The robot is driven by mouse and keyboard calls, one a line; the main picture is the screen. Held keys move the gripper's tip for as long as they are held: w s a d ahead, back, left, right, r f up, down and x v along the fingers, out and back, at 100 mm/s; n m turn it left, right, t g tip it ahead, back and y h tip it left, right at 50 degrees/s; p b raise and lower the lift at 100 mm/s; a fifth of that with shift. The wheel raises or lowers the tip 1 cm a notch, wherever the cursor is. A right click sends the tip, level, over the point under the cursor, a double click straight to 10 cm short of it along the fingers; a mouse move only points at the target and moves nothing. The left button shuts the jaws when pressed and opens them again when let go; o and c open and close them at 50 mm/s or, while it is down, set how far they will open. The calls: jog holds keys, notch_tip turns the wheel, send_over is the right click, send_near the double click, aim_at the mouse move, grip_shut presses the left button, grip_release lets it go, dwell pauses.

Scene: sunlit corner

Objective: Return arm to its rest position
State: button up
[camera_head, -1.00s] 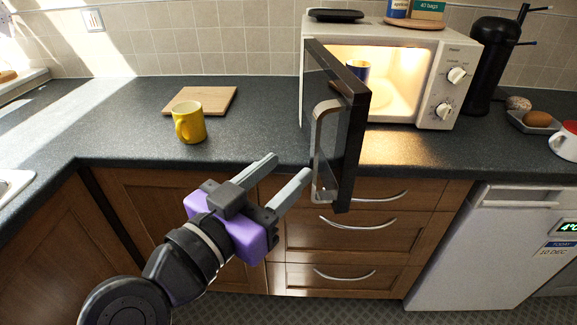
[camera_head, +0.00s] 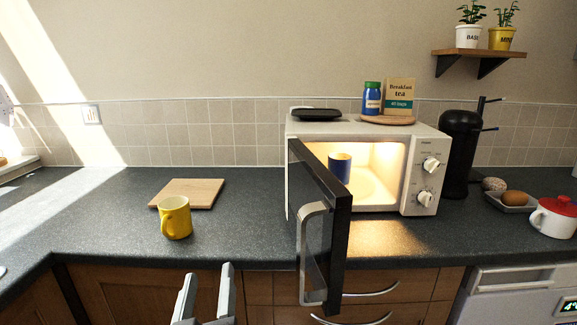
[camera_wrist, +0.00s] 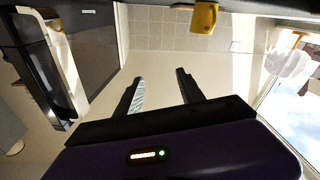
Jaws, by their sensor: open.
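My gripper (camera_head: 207,282) is open and empty. Only its two grey fingers show, at the bottom edge of the head view, in front of the counter's front edge. It is left of the open microwave door (camera_head: 326,245) and apart from it. The wrist view also shows the spread fingers (camera_wrist: 159,85) with nothing between them. The rest of my arm is below the head view.
The white microwave (camera_head: 374,131) stands open with a blue mug (camera_head: 340,170) inside. Its door juts past the counter edge. A yellow mug (camera_head: 175,218) and a wooden board (camera_head: 190,193) are on the counter (camera_head: 110,215). A red-lidded pot (camera_head: 553,217) stands far right.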

jog(key=s+d+f+n+g+y+p, duration=0.15)
jog(key=s+d+f+y, duration=0.35)
jog(key=s+d+f, duration=0.55)
jog(key=s+d+f+m+g+h+p, duration=0.1)
jog(key=s+d+m+h+p, duration=0.1)
jog(key=s+d, duration=0.8)
jog(key=s+d+f+m+g+h+p, duration=0.1)
jog(key=s+d+m+h, duration=0.3)
jog(key=s+d, duration=0.7)
jog(key=s+f+h+p, duration=0.1)
jog(key=s, duration=0.2)
jog(key=shift+s+d+f, duration=0.15)
jog(key=shift+s+d, duration=0.1)
jog(key=shift+d, duration=0.05)
